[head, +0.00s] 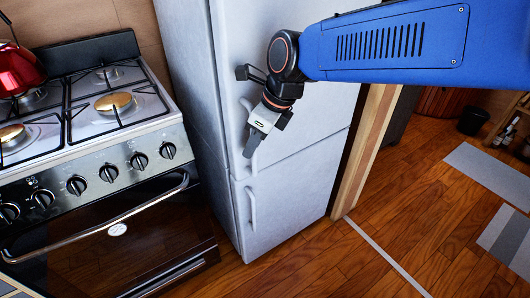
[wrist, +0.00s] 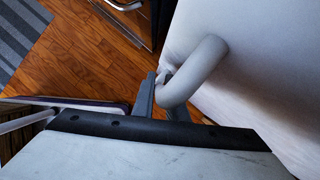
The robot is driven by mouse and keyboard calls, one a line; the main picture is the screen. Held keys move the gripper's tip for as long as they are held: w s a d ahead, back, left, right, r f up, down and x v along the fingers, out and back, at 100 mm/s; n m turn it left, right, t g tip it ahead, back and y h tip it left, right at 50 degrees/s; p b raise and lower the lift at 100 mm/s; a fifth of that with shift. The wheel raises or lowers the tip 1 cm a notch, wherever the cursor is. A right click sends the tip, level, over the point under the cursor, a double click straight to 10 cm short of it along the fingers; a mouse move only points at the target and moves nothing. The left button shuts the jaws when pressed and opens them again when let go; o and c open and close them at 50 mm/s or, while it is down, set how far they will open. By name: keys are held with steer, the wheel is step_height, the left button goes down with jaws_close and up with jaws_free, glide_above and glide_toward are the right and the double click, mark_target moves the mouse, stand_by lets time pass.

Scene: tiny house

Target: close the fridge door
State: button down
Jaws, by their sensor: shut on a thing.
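The white fridge (head: 299,198) stands in the middle of the head view, with an upper door (head: 310,120) and a smaller lower door. The upper door looks flush or nearly flush with the body; I cannot tell if a small gap is left. My gripper (head: 252,146) is at the lower part of the upper door's handle (head: 245,104), pointing down. In the wrist view, my gripper (wrist: 163,92) is shut on the curved white handle (wrist: 197,70) near its end, beside the pale door face (wrist: 262,75). The fingers partly hide the handle.
A stove (head: 108,150) with a red kettle (head: 18,72) stands left of the fridge. A wooden post (head: 365,150) is close on the fridge's right. Wooden floor (head: 380,225) lies open in front, with grey striped rugs (head: 490,175) at right.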

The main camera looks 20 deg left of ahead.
steer(key=shift+w+a+r, duration=0.1)
steer(key=shift+w+a, duration=0.4)
steer(key=shift+a, duration=0.2)
steer(key=shift+w, duration=0.1)
steer(key=c, duration=1.8)
jaws_free()
steer(key=shift+o, duration=0.2)
steer(key=v, duration=1.7)
steer(key=shift+r, duration=0.2)
steer(key=shift+d, duration=0.1)
